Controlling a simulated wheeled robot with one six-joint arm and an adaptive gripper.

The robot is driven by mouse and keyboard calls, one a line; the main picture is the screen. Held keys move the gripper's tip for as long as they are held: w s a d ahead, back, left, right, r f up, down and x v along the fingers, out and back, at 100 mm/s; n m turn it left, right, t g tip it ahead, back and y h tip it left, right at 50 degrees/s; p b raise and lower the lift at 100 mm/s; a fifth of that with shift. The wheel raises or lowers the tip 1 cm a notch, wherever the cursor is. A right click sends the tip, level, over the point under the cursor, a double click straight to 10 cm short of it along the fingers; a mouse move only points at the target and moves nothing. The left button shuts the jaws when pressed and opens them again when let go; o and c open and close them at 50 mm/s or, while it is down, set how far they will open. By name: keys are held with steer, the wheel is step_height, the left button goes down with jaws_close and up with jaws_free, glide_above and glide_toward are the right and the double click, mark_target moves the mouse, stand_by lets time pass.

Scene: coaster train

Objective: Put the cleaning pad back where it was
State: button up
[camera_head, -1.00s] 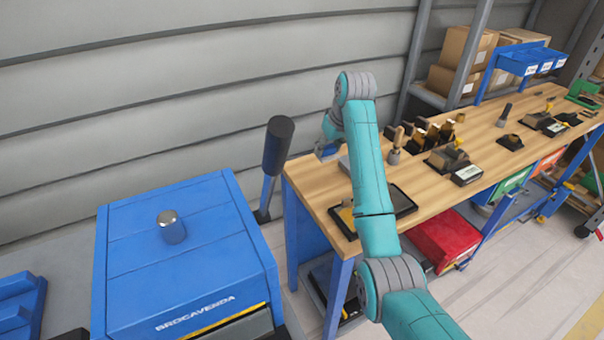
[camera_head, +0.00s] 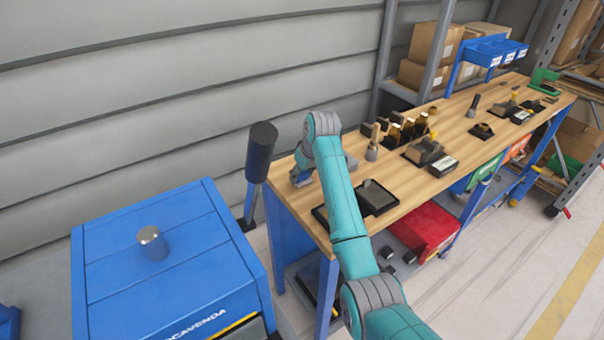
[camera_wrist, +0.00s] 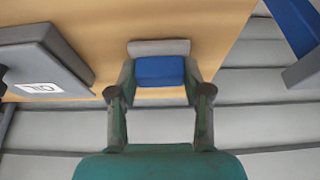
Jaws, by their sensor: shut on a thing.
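The cleaning pad (camera_wrist: 159,72) is a small block, blue with a pale grey part. It sits between the fingers of my gripper (camera_wrist: 159,84), which is shut on it in the wrist view. In the head view my gripper (camera_head: 301,178) is at the left end of the wooden workbench (camera_head: 385,222), near its back corner. There the pad is only a small blue patch, mostly hidden by my arm. The wrist view shows wood beyond the pad, but I cannot tell whether the pad touches it.
A grey block with an oil label (camera_wrist: 45,62) is on the left in the wrist view. Black trays (camera_head: 378,197), brushes and bottles (camera_head: 395,130) stand along the bench. A dark-handled lever (camera_head: 260,152) and a blue cabinet (camera_head: 165,250) are left of the bench.

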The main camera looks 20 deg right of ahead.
steer(key=shift+f, duration=0.15)
steer(key=o, duration=1.1)
steer(key=shift+v, duration=6.15)
